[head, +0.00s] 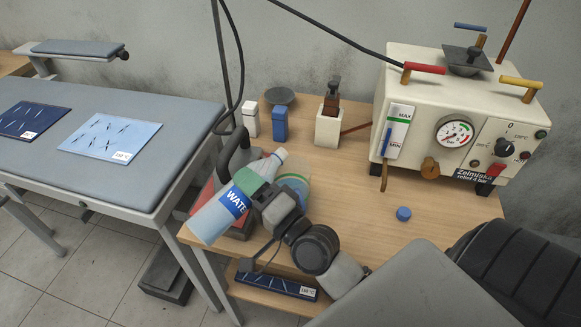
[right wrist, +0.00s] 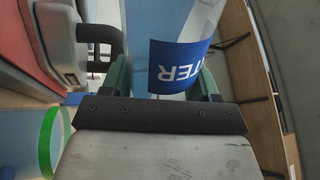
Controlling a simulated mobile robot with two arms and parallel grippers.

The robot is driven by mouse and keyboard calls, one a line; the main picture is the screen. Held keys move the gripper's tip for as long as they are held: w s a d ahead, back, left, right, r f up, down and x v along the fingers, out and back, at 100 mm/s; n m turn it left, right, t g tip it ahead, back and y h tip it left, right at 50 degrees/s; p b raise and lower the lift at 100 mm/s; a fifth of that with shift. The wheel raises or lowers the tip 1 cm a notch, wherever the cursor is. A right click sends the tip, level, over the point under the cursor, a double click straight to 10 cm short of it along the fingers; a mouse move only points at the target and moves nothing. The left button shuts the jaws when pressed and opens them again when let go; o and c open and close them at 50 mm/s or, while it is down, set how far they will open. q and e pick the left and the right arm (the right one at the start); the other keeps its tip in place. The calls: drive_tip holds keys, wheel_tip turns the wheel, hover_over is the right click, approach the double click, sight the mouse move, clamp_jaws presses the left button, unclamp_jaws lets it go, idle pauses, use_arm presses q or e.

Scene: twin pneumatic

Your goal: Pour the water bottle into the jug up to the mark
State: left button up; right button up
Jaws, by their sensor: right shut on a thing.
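The water bottle (head: 212,219), light blue with a blue "WATER" label, is tilted, with its neck toward the upper right and no cap visible on it. My right gripper (head: 259,192) is shut around the bottle's body; the bottle also fills the space between the fingers in the right wrist view (right wrist: 178,20). The clear jug (head: 297,182) with a green band stands on the wooden table just behind the gripper, partly hidden by it. The jug also shows at lower left in the right wrist view (right wrist: 20,140). Its water level cannot be made out. My left gripper is not in view.
A blue cap (head: 403,214) lies on the table (head: 350,225). The steam unit (head: 450,110) stands at the back right. White and blue small containers (head: 280,124) stand at the back. The table's middle is clear.

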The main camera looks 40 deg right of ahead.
drive_tip(key=shift+d+r+m+p, duration=0.15)
drive_tip(key=shift+r+m+p, duration=0.15)
drive_tip(key=shift+m, duration=0.1)
idle(0.3)
drive_tip(key=shift+r+m+h+p, duration=0.5)
drive_tip(key=shift+r+m+p, duration=0.35)
drive_tip(key=shift+m+p, duration=0.5)
idle(2.2)
